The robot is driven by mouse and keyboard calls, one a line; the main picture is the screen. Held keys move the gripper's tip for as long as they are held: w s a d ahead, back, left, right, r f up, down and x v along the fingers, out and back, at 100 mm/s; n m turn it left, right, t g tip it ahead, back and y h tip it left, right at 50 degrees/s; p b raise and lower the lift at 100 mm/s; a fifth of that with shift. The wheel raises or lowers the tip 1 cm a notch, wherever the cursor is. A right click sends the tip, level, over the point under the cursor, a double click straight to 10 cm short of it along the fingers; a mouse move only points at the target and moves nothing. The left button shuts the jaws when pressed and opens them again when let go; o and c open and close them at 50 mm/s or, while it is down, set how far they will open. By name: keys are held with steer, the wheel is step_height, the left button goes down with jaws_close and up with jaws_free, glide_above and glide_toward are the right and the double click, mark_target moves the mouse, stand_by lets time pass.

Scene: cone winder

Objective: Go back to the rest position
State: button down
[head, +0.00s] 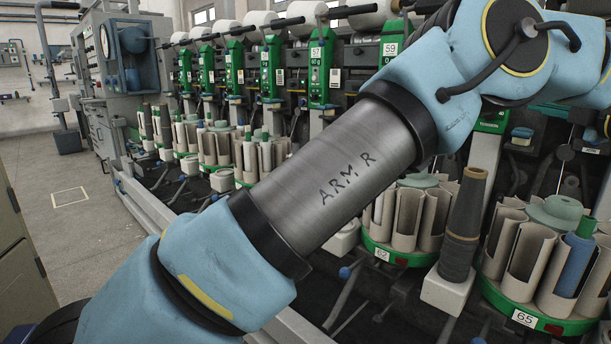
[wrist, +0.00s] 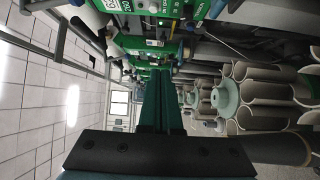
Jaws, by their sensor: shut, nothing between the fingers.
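My gripper (wrist: 160,82) shows in the wrist view as two dark green fingers lying together, shut, with nothing between them. The fingers point along a row of the winding machine, clear of anything I can make out. In the head view my blue and grey arm crosses the picture from lower left to upper right, and my gripper is outside that view. The wrist picture is turned on its side, with the ceiling at its left.
Green winding heads (head: 321,68) line the machine behind my arm. Below stand round magazines (head: 408,215) of cream tubes and a dark bobbin (head: 464,228) on a white block. A blue-grey cabinet (head: 133,60) stands at the left end. Open floor (head: 75,230) lies at left.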

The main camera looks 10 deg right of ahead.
steer(key=w+a+r+m+h, duration=0.1)
steer(key=w+a+m+h, duration=0.3)
steer(key=w, duration=0.5)
steer(key=w+a+r+m+h, duration=0.1)
steer(key=w+m+h, duration=0.3)
steer(key=w, duration=0.6)
steer(key=w+a+f+m+g+y, duration=0.1)
steer(key=w+a+f+m+g, duration=0.25)
steer(key=a+f, duration=0.45)
steer(key=w+a+f+m+g, duration=0.3)
steer(key=w+a+m, duration=0.2)
steer(key=a, duration=0.6)
steer(key=s+a+f+m+g+y, duration=0.1)
steer(key=s+a+f+g+y, duration=0.3)
steer(key=a, duration=0.6)
steer(key=s+a+f, duration=0.2)
steer(key=a+f, duration=0.4)
steer(key=a, duration=0.4)
steer(key=s+a+f+m+g+y, duration=0.1)
steer(key=s+a+f+g+y, duration=0.3)
steer(key=a, duration=0.6)
steer(key=s+a+f+g, duration=0.2)
steer(key=s+a+f, duration=0.2)
steer(key=s+a, duration=0.6)
step_height(320, 180, up, 13)
steer(key=s+a+p, duration=0.1)
steer(key=p, duration=1.2)
steer(key=shift+a+f, duration=0.15)
